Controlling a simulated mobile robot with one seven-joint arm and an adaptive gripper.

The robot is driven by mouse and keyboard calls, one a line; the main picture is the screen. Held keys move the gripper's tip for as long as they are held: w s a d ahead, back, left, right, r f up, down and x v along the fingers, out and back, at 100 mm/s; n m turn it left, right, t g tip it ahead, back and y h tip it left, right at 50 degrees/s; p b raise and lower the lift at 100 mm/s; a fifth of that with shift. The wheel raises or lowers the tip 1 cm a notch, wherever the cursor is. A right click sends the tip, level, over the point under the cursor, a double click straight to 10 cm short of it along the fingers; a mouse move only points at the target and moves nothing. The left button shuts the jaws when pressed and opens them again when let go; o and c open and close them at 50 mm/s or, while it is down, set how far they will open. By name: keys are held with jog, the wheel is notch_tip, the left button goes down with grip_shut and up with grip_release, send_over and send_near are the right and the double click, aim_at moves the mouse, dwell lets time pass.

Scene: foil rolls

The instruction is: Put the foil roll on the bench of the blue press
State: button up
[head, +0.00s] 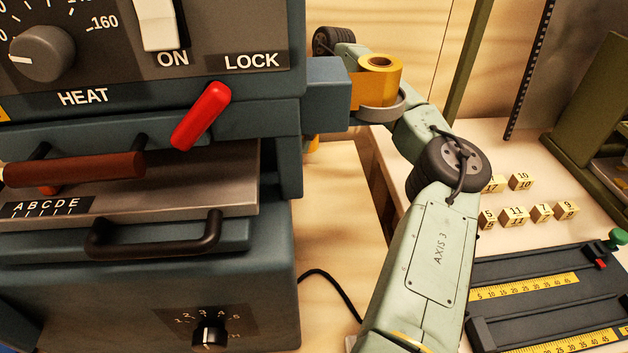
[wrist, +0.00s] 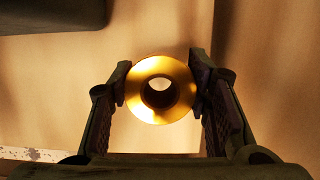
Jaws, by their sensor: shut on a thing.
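The blue press (head: 150,290) fills the left of the head view. Its bench (head: 335,215) is pale wood and shows to the right of the press; a tan surface also fills much of the wrist view (wrist: 60,100). In the wrist view my gripper (wrist: 160,86) is shut on the gold foil roll (wrist: 136,92), with a finger on each side and the hollow core facing the camera. In the head view a small gold patch (head: 313,143), apparently this roll, shows behind the press's right edge. The press hides my gripper there. I cannot tell the roll's height above the bench.
A black cable (head: 335,287) crosses the bench. A white table (head: 470,225) at right holds numbered blocks (head: 515,215) and a dark ruled fixture (head: 545,300).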

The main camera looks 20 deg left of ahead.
aim_at(312, 179)
notch_tip(312, 179, down, 3)
jog(key=shift+f+b, duration=0.2)
jog(key=shift+b, duration=0.5)
jog(key=s+d+b, duration=0.2)
jog(key=s, duration=0.1)
jog(key=shift+d+r, duration=0.15)
jog(key=shift+s+d+r+b, duration=0.1)
jog(key=shift+s+d+b, duration=0.05)
jog(key=shift+s+b, duration=0.2)
jog(key=s+d+b, duration=0.2)
jog(key=s, duration=0.1)
jog(key=shift+d+f+b, duration=0.1)
jog(key=shift+f+b, duration=0.2)
jog(key=shift+f, duration=0.05)
jog(key=shift+w+f, duration=0.1)
jog(key=shift+f, duration=0.05)
jog(key=shift+f, duration=0.1)
jog(key=o, duration=1.4)
jog(key=shift+c, duration=0.2)
